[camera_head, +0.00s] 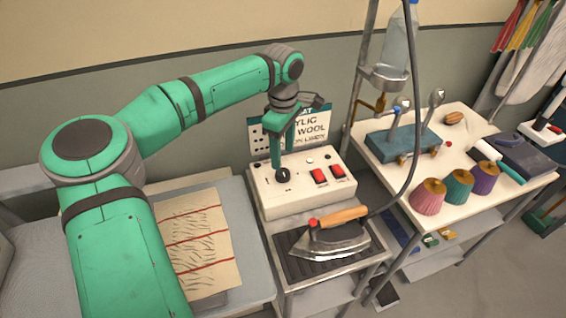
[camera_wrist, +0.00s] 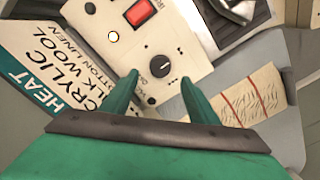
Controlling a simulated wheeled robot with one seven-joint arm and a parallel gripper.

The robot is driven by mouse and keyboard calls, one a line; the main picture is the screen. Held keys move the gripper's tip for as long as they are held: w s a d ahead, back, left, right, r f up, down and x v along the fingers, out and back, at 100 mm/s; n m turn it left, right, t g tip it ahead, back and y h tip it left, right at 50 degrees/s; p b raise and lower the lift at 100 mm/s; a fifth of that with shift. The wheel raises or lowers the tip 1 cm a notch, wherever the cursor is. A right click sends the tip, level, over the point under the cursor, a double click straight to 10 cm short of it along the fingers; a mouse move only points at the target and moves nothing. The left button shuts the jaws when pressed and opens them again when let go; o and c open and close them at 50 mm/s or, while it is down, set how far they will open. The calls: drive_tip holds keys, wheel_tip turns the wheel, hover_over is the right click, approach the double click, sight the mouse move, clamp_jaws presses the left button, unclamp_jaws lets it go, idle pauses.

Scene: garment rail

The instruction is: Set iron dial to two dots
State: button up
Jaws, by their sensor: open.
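The dial (camera_wrist: 160,66) is a round black knob with a short white pointer mark, set on a cream control box (camera_head: 310,195). In the wrist view it lies between and slightly beyond the fingertips of my gripper (camera_wrist: 159,76). In the head view my gripper (camera_head: 280,162) points down at the dial (camera_head: 283,175). The fingers are open, one on each side; I cannot tell whether they touch it. The iron (camera_head: 330,238), with a wooden handle, rests on a dark ribbed pad in front of the box.
A heat chart (camera_head: 312,128) stands behind the box. A creased cloth (camera_head: 200,240) lies on the board at left. A cart (camera_head: 455,205) with thread cones stands right. The iron's cord (camera_head: 413,120) hangs between.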

drive_tip(key=shift+r, duration=1.85)
drive_tip(key=shift+d, duration=0.1)
